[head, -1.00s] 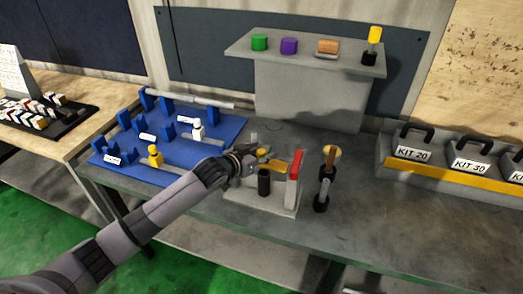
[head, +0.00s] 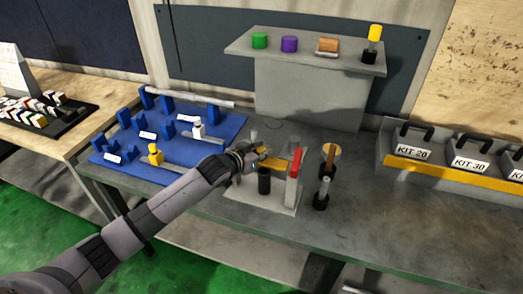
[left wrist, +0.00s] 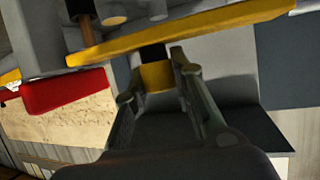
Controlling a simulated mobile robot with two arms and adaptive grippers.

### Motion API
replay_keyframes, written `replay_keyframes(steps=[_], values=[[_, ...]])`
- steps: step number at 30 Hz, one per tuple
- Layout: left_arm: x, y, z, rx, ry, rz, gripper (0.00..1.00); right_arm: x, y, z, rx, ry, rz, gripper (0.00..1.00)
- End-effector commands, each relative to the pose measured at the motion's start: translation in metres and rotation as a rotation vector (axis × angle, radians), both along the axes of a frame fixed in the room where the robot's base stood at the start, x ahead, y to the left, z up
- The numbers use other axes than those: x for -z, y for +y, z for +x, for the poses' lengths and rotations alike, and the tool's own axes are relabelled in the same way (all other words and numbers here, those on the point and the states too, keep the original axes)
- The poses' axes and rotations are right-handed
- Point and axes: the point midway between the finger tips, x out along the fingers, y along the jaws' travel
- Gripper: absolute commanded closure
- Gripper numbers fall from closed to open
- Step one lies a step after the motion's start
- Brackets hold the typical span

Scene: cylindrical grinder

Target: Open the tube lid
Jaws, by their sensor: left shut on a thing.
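A grey fixture (head: 238,196) stands on the bench in the head view, with a yellow bar (head: 275,163), a black cylinder (head: 264,182) and a red-topped post (head: 296,163). I cannot tell for sure which part is the tube lid. My left gripper (head: 255,154) is at the left end of the yellow bar. In the left wrist view its fingers (left wrist: 156,74) are shut on a small yellow block (left wrist: 155,77). The long yellow bar (left wrist: 190,32) crosses just beyond the fingers, and the red part (left wrist: 65,92) is at the left. My right gripper is not in view.
A black stand with a wooden-handled tool (head: 326,175) is close to the fixture's right. A blue board (head: 125,175) with supports lies left. A grey shelf (head: 308,62) rises behind. KIT boxes (head: 465,158) stand right; the front right bench is clear.

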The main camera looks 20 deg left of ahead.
Motion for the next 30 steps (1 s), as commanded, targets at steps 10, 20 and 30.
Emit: replay_keyframes(steps=[10,20,30], values=[[0.000,0.000,0.000,0.000,0.001,-0.001,1.00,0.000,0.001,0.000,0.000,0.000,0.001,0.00],[0.000,0.000,0.000,0.000,0.001,-0.006,1.00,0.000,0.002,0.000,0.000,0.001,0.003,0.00],[-0.014,-0.006,0.000,0.000,0.006,-0.135,1.00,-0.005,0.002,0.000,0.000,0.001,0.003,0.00]])
